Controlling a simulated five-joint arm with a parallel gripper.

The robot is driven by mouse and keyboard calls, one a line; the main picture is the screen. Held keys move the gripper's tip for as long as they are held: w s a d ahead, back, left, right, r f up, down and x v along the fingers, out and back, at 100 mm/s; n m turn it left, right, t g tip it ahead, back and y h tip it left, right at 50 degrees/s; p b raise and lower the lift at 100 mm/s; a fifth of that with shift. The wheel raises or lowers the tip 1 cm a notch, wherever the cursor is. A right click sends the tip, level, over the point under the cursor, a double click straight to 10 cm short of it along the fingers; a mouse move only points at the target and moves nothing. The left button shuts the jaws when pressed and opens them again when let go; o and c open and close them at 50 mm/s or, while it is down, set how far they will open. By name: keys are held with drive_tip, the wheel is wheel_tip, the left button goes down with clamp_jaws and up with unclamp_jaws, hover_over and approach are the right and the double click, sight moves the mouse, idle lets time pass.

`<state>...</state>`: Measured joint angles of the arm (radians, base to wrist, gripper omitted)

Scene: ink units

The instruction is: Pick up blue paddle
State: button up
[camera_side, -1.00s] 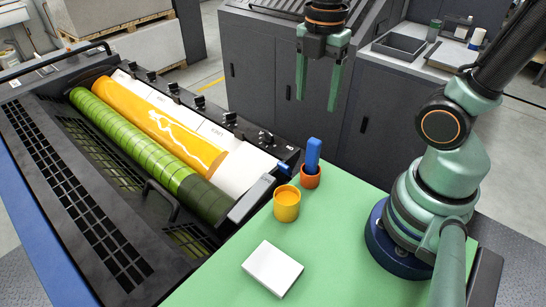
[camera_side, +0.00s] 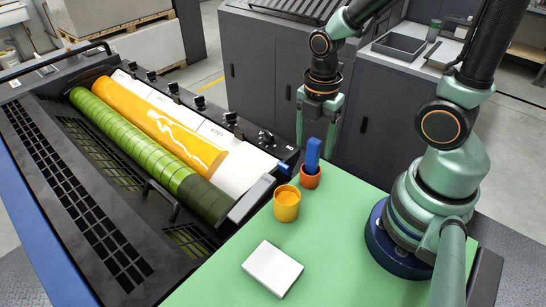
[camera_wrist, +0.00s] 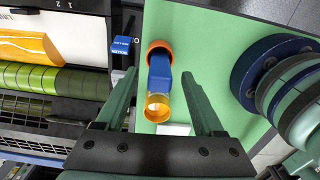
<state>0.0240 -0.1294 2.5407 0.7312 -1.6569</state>
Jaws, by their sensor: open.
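The blue paddle (camera_side: 313,154) stands upright, leaning slightly, in an orange cup (camera_side: 310,180) on the green table. My gripper (camera_side: 314,148) points down at the paddle's top, its two green fingers apart and one on each side of it in the side view. In the wrist view the paddle (camera_wrist: 160,70) lies between the lines of the open fingers (camera_wrist: 159,77), and the orange cup (camera_wrist: 158,46) shows behind it. I see no contact between fingers and paddle. The depth between them is hard to tell.
A yellow cup (camera_side: 286,203) stands close to the orange cup, toward the front left. A white block (camera_side: 272,268) lies on the green table (camera_side: 345,235). The printing press (camera_side: 110,190) borders the table on the left. The table's middle is clear.

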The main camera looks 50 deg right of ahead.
drive_tip(key=shift+c, duration=0.3)
clamp_jaws()
drive_tip(key=shift+r, duration=0.1)
